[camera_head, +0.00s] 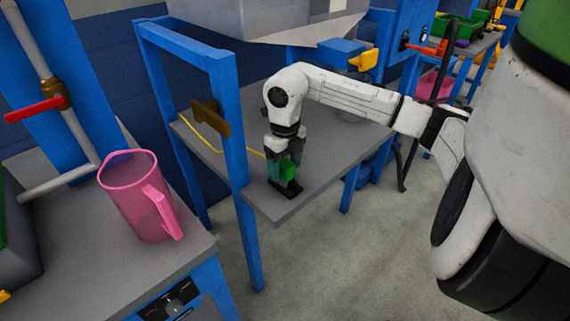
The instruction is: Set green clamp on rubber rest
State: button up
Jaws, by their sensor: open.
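My gripper (283,164) points straight down over the near end of the grey table (301,199). Its jaws are open around the green clamp (288,171). The green clamp is upright and partly hidden by my fingers. Directly beneath it is a small black block (284,189), which looks like the rubber rest, lying on the tabletop close to its front edge. The clamp appears to stand on the rest, but the exact contact between them is hidden.
A blue post (230,130) of the table frame stands just left of my gripper. A yellow cord (205,139) lies on the table behind. A pink pitcher (138,205) stands on a separate bench at left. The floor in front is clear.

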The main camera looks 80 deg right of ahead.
aim_at(285, 162)
notch_tip(285, 162, up, 11)
jog(key=shift+f+p, duration=0.1)
jog(key=shift+p, duration=0.25)
dwell(0.3)
